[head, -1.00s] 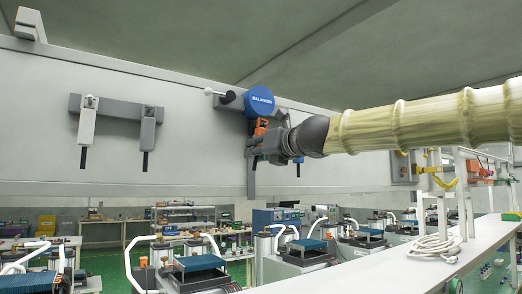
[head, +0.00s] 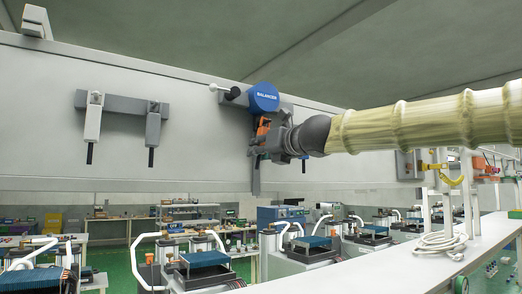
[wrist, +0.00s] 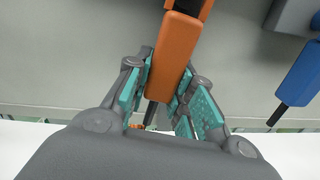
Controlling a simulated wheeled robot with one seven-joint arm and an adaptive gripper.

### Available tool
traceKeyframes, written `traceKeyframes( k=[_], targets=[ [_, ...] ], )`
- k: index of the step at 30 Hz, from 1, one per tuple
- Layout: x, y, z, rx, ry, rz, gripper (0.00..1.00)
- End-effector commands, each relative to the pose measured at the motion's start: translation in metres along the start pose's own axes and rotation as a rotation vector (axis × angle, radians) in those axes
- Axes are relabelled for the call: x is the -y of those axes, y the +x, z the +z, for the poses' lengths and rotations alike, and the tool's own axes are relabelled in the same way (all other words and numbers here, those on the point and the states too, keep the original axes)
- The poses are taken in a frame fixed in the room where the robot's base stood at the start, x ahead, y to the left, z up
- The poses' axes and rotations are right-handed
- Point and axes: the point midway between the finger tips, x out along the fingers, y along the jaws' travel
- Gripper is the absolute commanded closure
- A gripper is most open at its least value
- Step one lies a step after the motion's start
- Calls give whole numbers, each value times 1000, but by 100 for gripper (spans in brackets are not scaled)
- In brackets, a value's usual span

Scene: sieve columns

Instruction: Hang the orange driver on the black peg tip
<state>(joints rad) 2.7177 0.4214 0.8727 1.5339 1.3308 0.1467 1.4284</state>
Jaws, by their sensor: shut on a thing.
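My gripper (wrist: 166,90) is shut on the orange driver (wrist: 179,45), with teal pads on both sides of its handle. The driver's dark lower end shows below the pads in the wrist view. In the head view, the orange driver (head: 263,125) is upright, partly covered by my gripper (head: 262,146), just below the blue balancer disc (head: 263,97). A thick black peg tip (head: 232,93) sticks out left of the disc, apart from the driver. Beside it is a thin peg with a white ball tip (head: 214,88).
A blue driver (wrist: 300,75) hangs to the right in the wrist view. A grey wall rail (head: 122,103) holds a white driver (head: 93,120) and a grey driver (head: 153,128). Benches with machines stand below. The wall between the rail and peg is clear.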

Motion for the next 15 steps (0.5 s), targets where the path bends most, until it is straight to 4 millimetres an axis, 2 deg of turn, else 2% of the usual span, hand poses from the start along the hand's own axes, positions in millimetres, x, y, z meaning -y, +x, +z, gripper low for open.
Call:
traceKeyframes(
  k=[1, 2, 5, 15],
  targets=[
    [0, 0, 0, 0, 0, 0, 100],
    [0, 0, 0, 0, 0, 0, 71],
    [0, 0, 0, 0, 0, 0, 53],
    [0, -1, 0, 0, 0, 0, 51]
  ],
)
